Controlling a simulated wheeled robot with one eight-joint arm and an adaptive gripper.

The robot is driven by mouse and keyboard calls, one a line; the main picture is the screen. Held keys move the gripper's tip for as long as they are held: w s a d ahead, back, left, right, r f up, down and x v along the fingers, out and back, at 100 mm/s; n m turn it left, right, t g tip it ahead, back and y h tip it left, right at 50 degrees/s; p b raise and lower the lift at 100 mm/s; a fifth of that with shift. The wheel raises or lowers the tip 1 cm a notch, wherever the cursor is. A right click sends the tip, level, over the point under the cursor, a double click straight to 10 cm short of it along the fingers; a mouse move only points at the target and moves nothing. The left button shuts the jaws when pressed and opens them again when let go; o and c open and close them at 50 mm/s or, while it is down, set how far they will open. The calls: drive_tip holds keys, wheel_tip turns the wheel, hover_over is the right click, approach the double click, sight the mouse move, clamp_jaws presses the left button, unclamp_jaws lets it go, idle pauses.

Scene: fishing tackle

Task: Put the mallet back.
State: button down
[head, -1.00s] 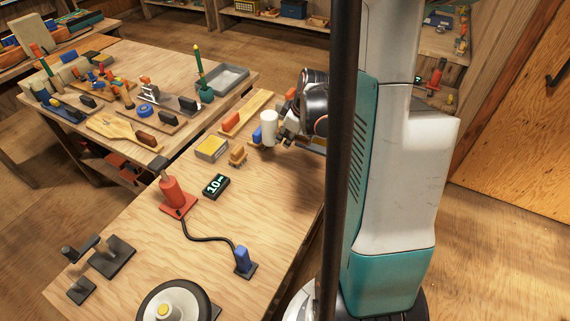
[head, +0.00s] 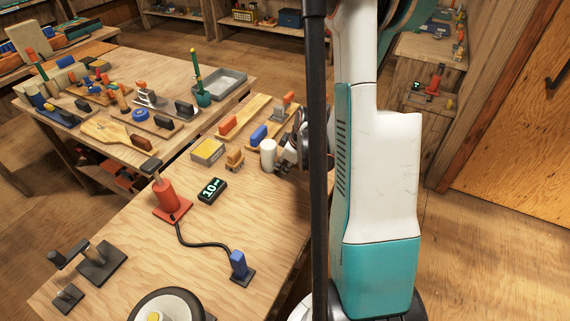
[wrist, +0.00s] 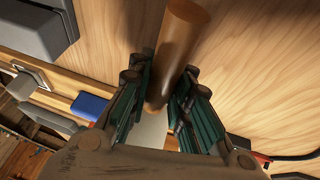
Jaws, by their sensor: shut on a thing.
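The mallet shows in the head view as a white upright cylinder, its head (head: 268,153), close above the near workbench. My gripper (head: 286,157) reaches it from the right and is partly hidden by a dark post. In the wrist view, a brown rounded handle (wrist: 178,50) lies between the dark green fingers of my gripper (wrist: 155,105), which are shut on it. A pale patch (wrist: 152,130), likely the mallet's head, shows beyond the handle's end. I cannot tell whether the mallet touches the bench.
Boards with an orange block (head: 228,125) and a blue block (head: 259,135) lie behind the mallet. A yellow-topped box (head: 208,151), a wooden brush-like piece (head: 235,160), a timer (head: 212,190) and a red tool (head: 171,201) stand to the left.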

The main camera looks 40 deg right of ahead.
drive_tip(key=shift+f, duration=0.2)
drive_tip(key=c, duration=1.5)
unclamp_jaws()
drive_tip(key=shift+r, duration=0.1)
drive_tip(key=shift+o, duration=0.2)
drive_tip(key=shift+r, duration=0.15)
drive_tip(key=p+v, duration=0.4)
drive_tip(key=v, duration=0.8)
drive_tip(key=shift+a, duration=0.1)
